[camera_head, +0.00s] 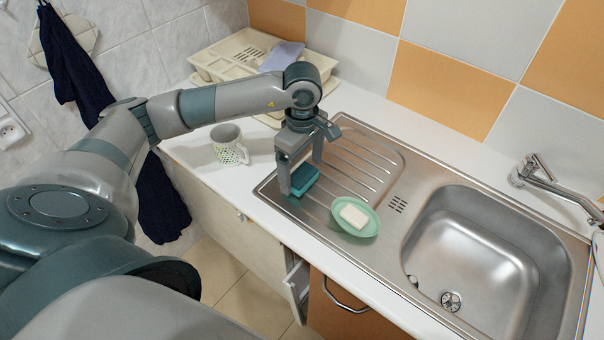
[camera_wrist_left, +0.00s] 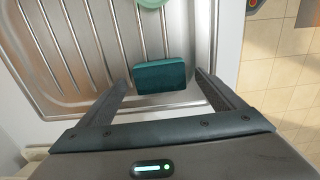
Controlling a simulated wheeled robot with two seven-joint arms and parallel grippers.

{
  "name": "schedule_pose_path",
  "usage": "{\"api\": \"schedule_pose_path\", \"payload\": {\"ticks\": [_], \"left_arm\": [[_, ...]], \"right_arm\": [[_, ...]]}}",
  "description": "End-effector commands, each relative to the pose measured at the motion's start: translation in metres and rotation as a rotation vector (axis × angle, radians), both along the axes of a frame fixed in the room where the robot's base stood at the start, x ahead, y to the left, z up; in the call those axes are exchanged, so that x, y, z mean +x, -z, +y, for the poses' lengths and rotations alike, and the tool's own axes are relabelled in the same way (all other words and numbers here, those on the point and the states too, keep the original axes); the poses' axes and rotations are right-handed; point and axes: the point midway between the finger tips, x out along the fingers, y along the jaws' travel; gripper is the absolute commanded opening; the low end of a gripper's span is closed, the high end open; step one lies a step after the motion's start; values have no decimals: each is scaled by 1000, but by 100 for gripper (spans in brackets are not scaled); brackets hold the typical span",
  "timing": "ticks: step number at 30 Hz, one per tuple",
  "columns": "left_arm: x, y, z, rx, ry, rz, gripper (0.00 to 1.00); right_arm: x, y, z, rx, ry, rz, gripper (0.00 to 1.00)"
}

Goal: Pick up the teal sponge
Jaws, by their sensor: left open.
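The teal sponge (camera_head: 304,178) lies on the ridged drainboard of the steel sink, near its front left corner. My left gripper (camera_head: 302,178) is just above it, pointing down, with one finger in front of the sponge in the head view. In the left wrist view the sponge (camera_wrist_left: 160,77) lies ahead of the open fingers of my left gripper (camera_wrist_left: 168,88), roughly centred between them. I cannot tell whether either finger touches it. My right gripper is in neither view.
A green dish (camera_head: 349,230) with a white soap bar (camera_head: 354,215) is right of the sponge. The sink basin (camera_head: 480,262) and tap (camera_head: 550,183) are farther right. A patterned mug (camera_head: 229,146) stands left on the counter, and a cream dish rack (camera_head: 240,53) behind.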

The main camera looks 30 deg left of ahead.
Motion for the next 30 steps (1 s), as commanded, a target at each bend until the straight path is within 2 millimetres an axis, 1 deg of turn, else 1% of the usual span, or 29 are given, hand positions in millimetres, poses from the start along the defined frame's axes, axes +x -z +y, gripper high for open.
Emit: {"api": "schedule_pose_path", "payload": {"ticks": [4,16,17,18,20,21,22,30], "left_arm": [[0,5,0,0,-1,-1,88],[0,6,0,0,0,-1,88],[0,6,0,0,0,-1,86],[0,5,0,0,0,-1,76],[0,5,0,0,0,-1,62],[0,5,0,0,0,-1,52],[0,5,0,0,0,-1,45],[0,5,0,0,0,-1,45]], "right_arm": [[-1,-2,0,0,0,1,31],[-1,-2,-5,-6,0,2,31],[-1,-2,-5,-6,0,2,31],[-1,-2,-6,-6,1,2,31],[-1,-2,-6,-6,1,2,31],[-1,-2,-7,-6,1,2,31],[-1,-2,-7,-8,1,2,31],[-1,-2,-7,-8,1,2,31]]}}
